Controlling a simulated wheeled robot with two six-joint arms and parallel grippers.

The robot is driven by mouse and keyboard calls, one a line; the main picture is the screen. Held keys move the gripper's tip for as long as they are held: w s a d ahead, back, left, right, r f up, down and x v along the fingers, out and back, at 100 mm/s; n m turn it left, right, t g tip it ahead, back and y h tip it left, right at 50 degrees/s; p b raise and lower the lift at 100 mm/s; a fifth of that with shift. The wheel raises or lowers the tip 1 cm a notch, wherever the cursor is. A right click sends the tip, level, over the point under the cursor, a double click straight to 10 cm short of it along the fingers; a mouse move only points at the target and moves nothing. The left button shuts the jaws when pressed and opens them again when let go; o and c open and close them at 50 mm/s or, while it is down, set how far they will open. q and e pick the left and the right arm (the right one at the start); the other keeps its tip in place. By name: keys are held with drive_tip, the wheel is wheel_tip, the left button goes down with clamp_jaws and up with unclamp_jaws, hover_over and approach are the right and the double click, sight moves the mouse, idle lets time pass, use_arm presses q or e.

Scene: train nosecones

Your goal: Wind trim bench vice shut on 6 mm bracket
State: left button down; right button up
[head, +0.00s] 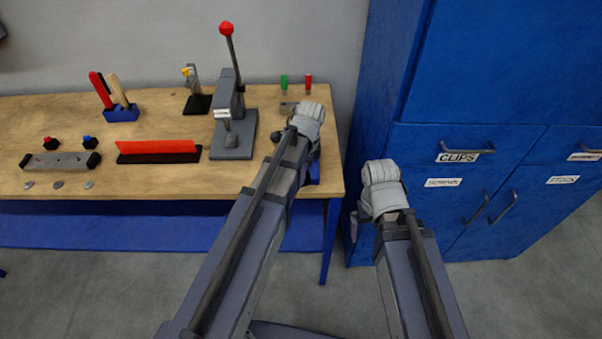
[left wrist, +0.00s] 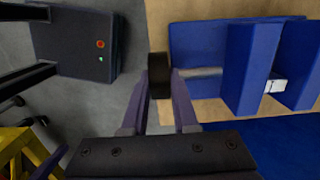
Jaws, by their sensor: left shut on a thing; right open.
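The blue bench vice (left wrist: 240,75) shows in the left wrist view, with two upright jaws and a grey screw. A small pale bracket (left wrist: 276,86) sits between the jaws; I cannot tell whether both touch it. My left gripper (left wrist: 159,88) is shut on the dark vice handle (left wrist: 159,76) at the screw's outer end. In the head view my left arm hides most of the vice (head: 314,172) at the bench's right end. My right gripper (head: 354,226) is open and empty, low in front of the blue cabinet and right of the bench; its fingers are small there.
The wooden bench (head: 230,180) carries a grey lever press (head: 233,110), a red strip in a black base (head: 158,150), a grey bar fixture (head: 60,161) and a blue tool holder (head: 121,113). The blue cabinet (head: 480,70) stands right. Floor between is clear.

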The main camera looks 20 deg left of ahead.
use_arm(q)
drive_tip(key=shift+w+d+f+g+y+b, duration=0.1)
drive_tip(key=shift+d+f+g+y+b, duration=0.2)
drive_tip(key=shift+y, duration=0.4)
drive_tip(key=shift+d+f+g+y+b, duration=0.15)
drive_tip(key=shift+g+y+b, duration=0.15)
drive_tip(key=shift+y+b, duration=0.8)
drive_tip(key=y+b, duration=0.2)
drive_tip(key=shift+w+d+g+y+b, duration=0.1)
drive_tip(key=shift+d+g+y+b, duration=0.1)
drive_tip(key=shift+g+y+b, duration=0.2)
drive_tip(key=shift+y+b, duration=0.6)
drive_tip(key=shift+b, duration=0.1)
drive_tip(key=c, duration=0.7)
unclamp_jaws()
